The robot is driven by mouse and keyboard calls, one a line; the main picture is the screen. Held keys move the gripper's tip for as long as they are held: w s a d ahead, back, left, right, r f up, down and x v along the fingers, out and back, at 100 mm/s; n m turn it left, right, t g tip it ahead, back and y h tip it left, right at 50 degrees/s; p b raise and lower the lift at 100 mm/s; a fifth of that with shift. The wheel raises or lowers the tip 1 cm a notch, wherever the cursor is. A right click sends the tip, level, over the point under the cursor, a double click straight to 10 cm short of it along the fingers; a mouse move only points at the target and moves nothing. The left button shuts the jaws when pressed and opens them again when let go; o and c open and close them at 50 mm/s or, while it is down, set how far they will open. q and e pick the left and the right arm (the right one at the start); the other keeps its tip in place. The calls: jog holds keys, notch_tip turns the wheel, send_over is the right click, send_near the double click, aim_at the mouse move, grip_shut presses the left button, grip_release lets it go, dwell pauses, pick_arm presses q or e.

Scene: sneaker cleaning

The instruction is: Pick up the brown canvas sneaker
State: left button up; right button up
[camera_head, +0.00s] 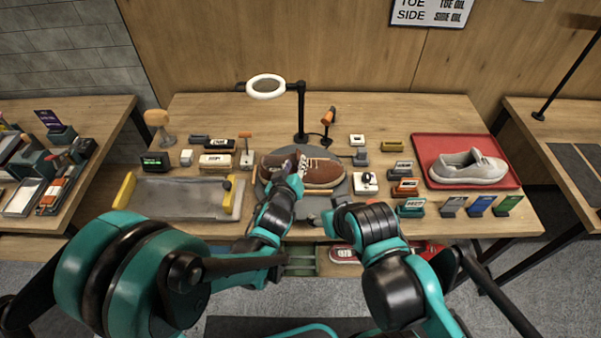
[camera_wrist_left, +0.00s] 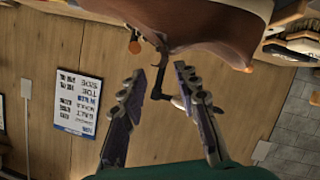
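The brown canvas sneaker (camera_head: 318,172), with white laces and a pale sole edge, rests on a dark round turntable (camera_head: 337,189) at the middle of the table. Its brown body also fills the top of the left wrist view (camera_wrist_left: 205,22). My left gripper (camera_head: 293,170) is at the sneaker's near side, overlapping it in the head view. In the left wrist view its two fingers (camera_wrist_left: 160,74) are apart with nothing between them, and the sneaker lies beyond the tips. My right gripper (camera_head: 332,217) is low by the table's front edge, right of the left one; its fingers are mostly hidden.
A ring lamp (camera_head: 267,87) on a black stand (camera_head: 301,115) rises behind the sneaker. A grey tray (camera_head: 180,199) lies left. A red tray (camera_head: 421,153) with a pale sneaker (camera_head: 468,168) is right. Several small labelled blocks crowd both sides of the turntable.

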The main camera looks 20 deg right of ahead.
aim_at(297, 160)
pick_arm(q)
jog(key=x, duration=0.1)
jog(key=b+x, duration=0.1)
jog(key=x, duration=0.3)
jog(key=shift+s+f, duration=0.15)
jog(key=shift+f, duration=0.1)
jog(key=shift+s+a+r, duration=0.1)
jog(key=shift+c, duration=0.8)
grip_shut()
jog(key=shift+r, duration=0.1)
